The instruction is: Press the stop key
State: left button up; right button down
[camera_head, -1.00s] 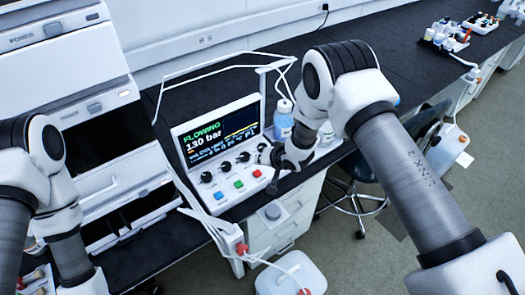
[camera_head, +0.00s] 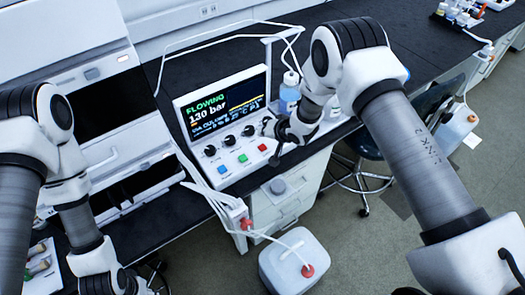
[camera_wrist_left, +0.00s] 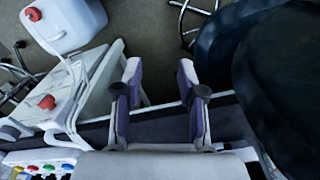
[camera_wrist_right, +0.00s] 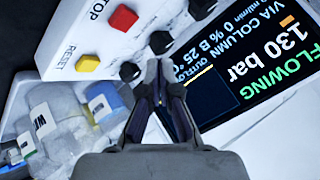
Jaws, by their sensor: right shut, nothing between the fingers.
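The control box (camera_head: 190,150) stands at the bench's front edge, its screen (camera_head: 225,106) reading FLOWING, 130 bar. Blue, green and red keys line its front. The red key (camera_head: 262,148) is the stop key; the right wrist view shows it (camera_wrist_right: 123,17) beside the word STOP, with a yellow RESET key (camera_wrist_right: 88,63) near it. My right gripper (camera_head: 268,127) is shut and empty, over the knob row close to the red key; its fingertips (camera_wrist_right: 159,68) appear apart from that key. My left gripper (camera_wrist_left: 159,72) is open and empty, low in front of the bench.
A bottle with blue liquid (camera_head: 289,95) stands just right of the box. White tubes run from the box to a white canister (camera_head: 290,262) on the floor. A drawer cabinet (camera_head: 285,200) is below.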

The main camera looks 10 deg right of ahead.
aim_at(264, 148)
notch_tip(264, 148, down, 4)
jog(key=shift+w+f+b, duration=0.1)
jog(key=shift+b, duration=0.9)
pick_arm(q)
notch_tip(264, 148, down, 3)
jog(key=shift+r, duration=0.1)
jog(key=shift+f, duration=0.35)
pick_arm(e)
jog(key=shift+f, duration=0.35)
pick_arm(q)
jog(key=shift+f+b, duration=0.35)
jog(key=shift+b, duration=0.25)
pick_arm(e)
jog(key=shift+f, duration=0.5)
pick_arm(q)
jog(key=shift+r+p, duration=0.7)
pick_arm(e)
jog(key=shift+r, duration=0.95)
